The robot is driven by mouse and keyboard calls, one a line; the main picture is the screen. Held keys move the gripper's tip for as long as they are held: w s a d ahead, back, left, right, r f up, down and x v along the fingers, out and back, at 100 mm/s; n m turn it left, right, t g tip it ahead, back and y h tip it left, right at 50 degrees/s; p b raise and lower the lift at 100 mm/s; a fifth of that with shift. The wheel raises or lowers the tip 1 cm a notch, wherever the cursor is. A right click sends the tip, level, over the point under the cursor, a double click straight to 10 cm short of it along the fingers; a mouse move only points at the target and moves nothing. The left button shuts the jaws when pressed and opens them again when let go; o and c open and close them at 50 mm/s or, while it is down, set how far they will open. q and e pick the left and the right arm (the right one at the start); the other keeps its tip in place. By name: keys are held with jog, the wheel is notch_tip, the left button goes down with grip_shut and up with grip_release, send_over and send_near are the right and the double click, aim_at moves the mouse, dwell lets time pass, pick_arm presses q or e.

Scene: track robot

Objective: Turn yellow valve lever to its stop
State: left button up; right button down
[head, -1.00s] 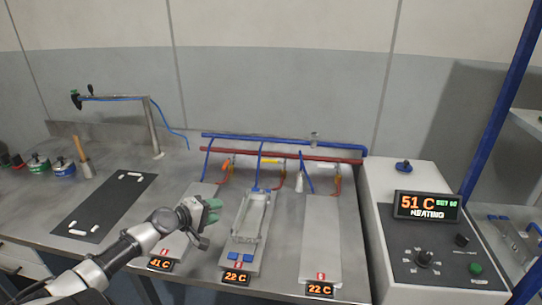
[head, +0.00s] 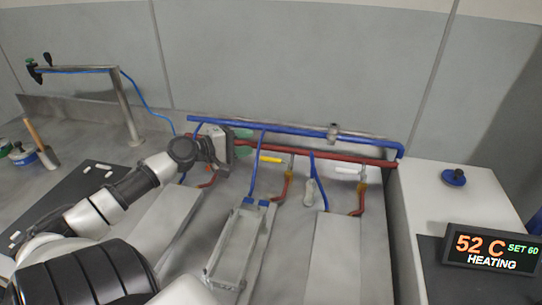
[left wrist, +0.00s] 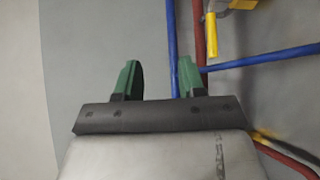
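The yellow valve lever (head: 270,159) sits on the middle branch of the red pipe, lying roughly sideways in the head view. It also shows in the left wrist view at the upper right (left wrist: 211,35), beside a red and a blue pipe. My left gripper (head: 244,142) is at the pipes, to the left of the lever and apart from it. Its green fingers (left wrist: 158,80) stand apart with nothing held between them. The gripper's body hides the left branch's valve in the head view. My right gripper is not in view.
A blue pipe (head: 290,128) and a red pipe (head: 330,156) run along the wall close to the gripper. A white lever (head: 349,171) is on the right branch. A metal tray (head: 238,240) lies below. A heater display (head: 492,248) stands at right.

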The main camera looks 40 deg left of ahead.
pick_arm(q)
jog(key=b, duration=0.1)
send_near(266, 160)
jog(key=x, duration=0.3)
jog(key=shift+w+f, duration=0.2)
jog(key=shift+f, duration=0.2)
jog(key=x, duration=0.3)
jog(key=r+x, duration=0.1)
jog(key=x, duration=0.1)
jog(key=shift+w+d+p, duration=0.15)
jog(key=shift+w+p, duration=0.15)
jog(key=shift+x, duration=0.95)
jog(key=shift+f, duration=0.15)
grip_shut()
